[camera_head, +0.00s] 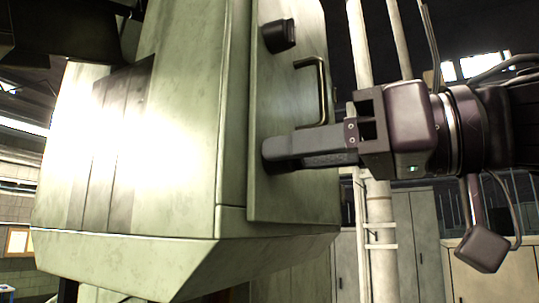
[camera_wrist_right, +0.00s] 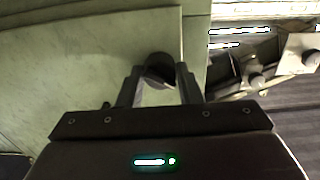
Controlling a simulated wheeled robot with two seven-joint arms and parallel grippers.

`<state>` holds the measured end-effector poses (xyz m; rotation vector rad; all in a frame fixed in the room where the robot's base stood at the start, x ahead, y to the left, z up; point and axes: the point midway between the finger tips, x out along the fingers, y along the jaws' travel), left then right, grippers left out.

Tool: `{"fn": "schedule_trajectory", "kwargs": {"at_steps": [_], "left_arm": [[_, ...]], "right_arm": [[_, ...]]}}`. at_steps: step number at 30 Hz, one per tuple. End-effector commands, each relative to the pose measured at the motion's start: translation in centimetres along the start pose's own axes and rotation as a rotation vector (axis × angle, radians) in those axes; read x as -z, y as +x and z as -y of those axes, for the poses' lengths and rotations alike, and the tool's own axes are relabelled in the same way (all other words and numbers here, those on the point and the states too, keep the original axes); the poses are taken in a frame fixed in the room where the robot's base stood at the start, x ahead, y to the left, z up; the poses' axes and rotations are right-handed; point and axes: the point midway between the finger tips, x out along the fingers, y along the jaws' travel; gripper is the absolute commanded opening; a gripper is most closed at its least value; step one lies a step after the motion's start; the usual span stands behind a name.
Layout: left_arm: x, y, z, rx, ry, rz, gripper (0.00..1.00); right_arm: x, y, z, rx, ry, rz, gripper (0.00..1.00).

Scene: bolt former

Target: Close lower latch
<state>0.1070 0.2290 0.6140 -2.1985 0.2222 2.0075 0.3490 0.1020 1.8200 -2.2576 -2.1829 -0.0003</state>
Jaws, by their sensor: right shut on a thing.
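The lower latch is a dark, rounded knob on the lower part of the pale green machine door (camera_head: 290,195). In the right wrist view the lower latch (camera_wrist_right: 158,68) sits between the fingertips. My right gripper (camera_head: 280,152) comes in from the right and is shut on the lower latch, its fingers hiding most of it in the head view. It also shows in the right wrist view (camera_wrist_right: 158,85). The upper latch (camera_head: 279,36), a black knob, is higher on the same door. My left gripper is not in view.
A curved metal door handle (camera_head: 322,92) stands out just above my right gripper. The large machine housing (camera_head: 185,130) fills the left. A vertical pipe (camera_head: 381,240) and grey cabinets (camera_head: 415,235) stand behind the door, to the right.

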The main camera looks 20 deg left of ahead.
Motion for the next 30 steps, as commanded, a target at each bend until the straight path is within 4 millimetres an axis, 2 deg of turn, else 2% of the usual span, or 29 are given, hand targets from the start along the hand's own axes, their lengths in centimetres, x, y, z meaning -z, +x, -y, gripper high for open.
{"fn": "schedule_trajectory", "kwargs": {"at_steps": [1, 3, 7, 24, 30], "left_arm": [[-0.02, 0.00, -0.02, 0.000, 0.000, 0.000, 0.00], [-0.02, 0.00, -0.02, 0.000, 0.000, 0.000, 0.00], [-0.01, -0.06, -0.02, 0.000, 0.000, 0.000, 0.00], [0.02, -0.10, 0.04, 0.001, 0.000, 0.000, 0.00], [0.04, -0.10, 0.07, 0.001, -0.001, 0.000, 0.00]], "right_arm": [[-0.01, 0.01, -0.03, -0.001, 0.000, 0.000, 0.07], [-0.01, 0.01, -0.03, -0.001, 0.000, 0.000, 0.00], [0.02, 0.01, -0.04, -0.001, -0.035, 0.000, 0.00], [0.00, 0.00, -0.02, -0.001, -0.604, 0.001, 0.00], [-0.02, 0.02, -0.02, -0.001, -0.675, 0.001, 0.00]]}}
